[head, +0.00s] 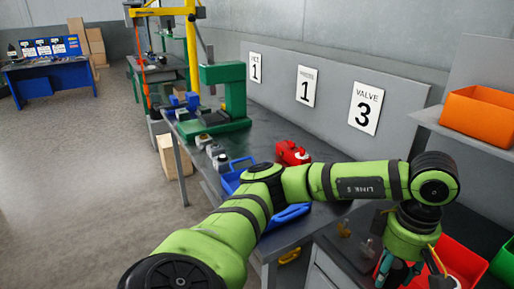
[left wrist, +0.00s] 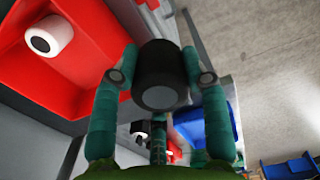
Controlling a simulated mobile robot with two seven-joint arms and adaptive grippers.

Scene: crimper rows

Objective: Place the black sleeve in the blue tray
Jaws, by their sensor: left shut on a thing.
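The black sleeve (left wrist: 160,78) is a short black cylinder with a grey end face in the left wrist view. My left gripper (left wrist: 160,75) is shut on it, one teal finger on each side. A blue thing that looks like the tray (left wrist: 210,124) also shows in the left wrist view. My right gripper is not in view.
The red bin (head: 466,262) is close to my left gripper; in the left wrist view a red bin (left wrist: 85,85) holds a white roll (left wrist: 50,36). A red part (head: 292,153) and a green press (head: 228,95) stand on the workbench (head: 262,140). An orange bin (head: 480,112) sits on a shelf.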

